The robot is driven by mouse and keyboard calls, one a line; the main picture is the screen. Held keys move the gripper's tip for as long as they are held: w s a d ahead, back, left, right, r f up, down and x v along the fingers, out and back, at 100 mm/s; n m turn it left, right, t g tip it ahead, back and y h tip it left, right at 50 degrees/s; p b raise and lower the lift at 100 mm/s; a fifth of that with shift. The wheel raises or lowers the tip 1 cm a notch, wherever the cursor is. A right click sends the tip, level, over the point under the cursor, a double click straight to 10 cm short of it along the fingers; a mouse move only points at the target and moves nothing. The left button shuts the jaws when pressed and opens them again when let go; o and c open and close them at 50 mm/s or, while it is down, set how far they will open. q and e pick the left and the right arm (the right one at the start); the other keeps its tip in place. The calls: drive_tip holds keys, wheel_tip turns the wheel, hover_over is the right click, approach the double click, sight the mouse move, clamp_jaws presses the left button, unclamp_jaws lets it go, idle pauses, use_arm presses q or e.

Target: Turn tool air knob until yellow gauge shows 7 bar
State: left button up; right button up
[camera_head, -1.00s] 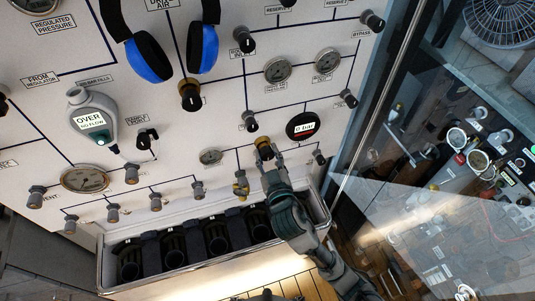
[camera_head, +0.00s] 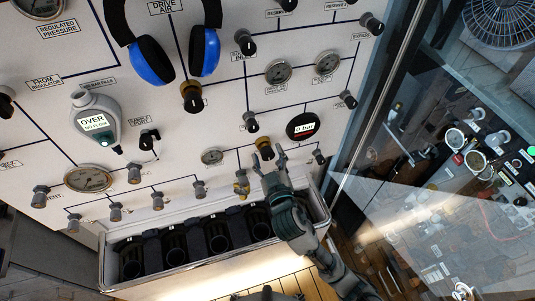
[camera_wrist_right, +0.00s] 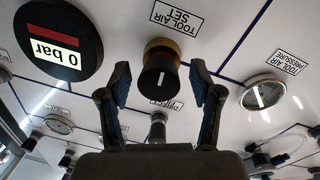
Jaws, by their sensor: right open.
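The tool air set knob (camera_head: 264,149), black with a yellow base, is on the white panel. It also shows in the right wrist view (camera_wrist_right: 159,72), its white mark pointing nearly vertically. My right gripper (camera_head: 268,161) is open just below it. In the wrist view the fingers (camera_wrist_right: 160,90) stand on either side, with gaps and no visible contact. A round dark digital gauge with a red stripe (camera_head: 302,126) reads 0 bar; it also shows in the wrist view (camera_wrist_right: 58,40). The small dial labelled tool air pressure (camera_wrist_right: 264,93) has a white face. My left gripper is not in view.
A yellow-based knob (camera_head: 241,184) sits lower left of the tool air knob. A metal trough with dark holders (camera_head: 165,266) runs below the panel. Blue and black headphones (camera_head: 152,60) hang above. A glass pane (camera_head: 400,150) stands at right.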

drive_tip(key=v, duration=0.7)
drive_tip(key=shift+f, duration=0.2)
idle(2.4)
